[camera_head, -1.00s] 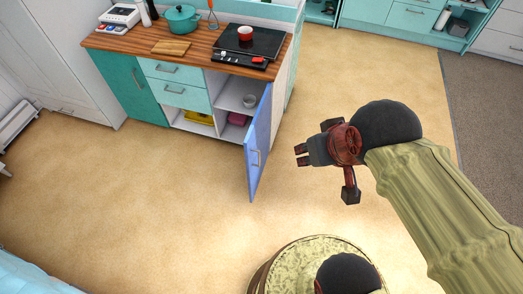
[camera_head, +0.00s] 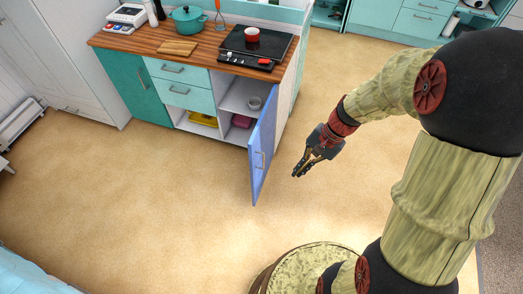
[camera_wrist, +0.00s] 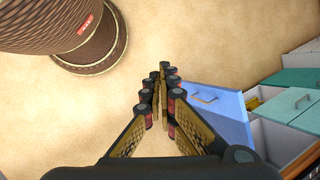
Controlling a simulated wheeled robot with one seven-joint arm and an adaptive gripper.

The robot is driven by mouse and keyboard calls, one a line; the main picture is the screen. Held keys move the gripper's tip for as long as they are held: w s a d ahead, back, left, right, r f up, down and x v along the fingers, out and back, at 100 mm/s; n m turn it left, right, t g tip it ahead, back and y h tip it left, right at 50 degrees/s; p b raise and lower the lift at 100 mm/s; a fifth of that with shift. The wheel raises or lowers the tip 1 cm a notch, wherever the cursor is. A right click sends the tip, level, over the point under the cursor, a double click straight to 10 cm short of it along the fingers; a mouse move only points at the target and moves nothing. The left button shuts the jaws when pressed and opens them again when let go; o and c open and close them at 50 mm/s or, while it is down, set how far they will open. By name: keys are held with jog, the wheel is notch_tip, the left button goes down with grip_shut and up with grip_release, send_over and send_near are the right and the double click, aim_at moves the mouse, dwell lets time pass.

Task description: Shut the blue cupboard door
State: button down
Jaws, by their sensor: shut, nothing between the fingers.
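The blue cupboard door (camera_head: 262,150) stands wide open, swung out from the right end of the wooden-topped cabinet, with its handle on the face turned to the lower left. It also shows in the wrist view (camera_wrist: 207,112), right of my fingers. My gripper (camera_head: 299,174) is shut and empty, a short way right of the door and apart from it in the head view. In the wrist view my gripper (camera_wrist: 160,75) points over the floor, its fingers together. The open compartment (camera_head: 238,97) behind the door shows a shelf.
A grey bowl (camera_head: 255,103) sits on the shelf, with a pink item (camera_head: 242,121) below. A hob with a red pot (camera_head: 252,38) is on the worktop (camera_head: 140,40). The floor (camera_head: 150,200) in front is clear.

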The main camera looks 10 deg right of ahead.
jog(key=w+f+m+t+y, duration=0.25)
jog(key=w+f+m, duration=0.55)
jog(key=f, duration=0.4)
jog(key=m+t+b, duration=0.3)
jog(key=m+b, duration=0.2)
jog(key=m, duration=0.1)
send_near(253, 152)
jog(key=shift+y, duration=0.25)
jog(key=shift+x, duration=2.2)
jog(key=shift+w+d, duration=0.15)
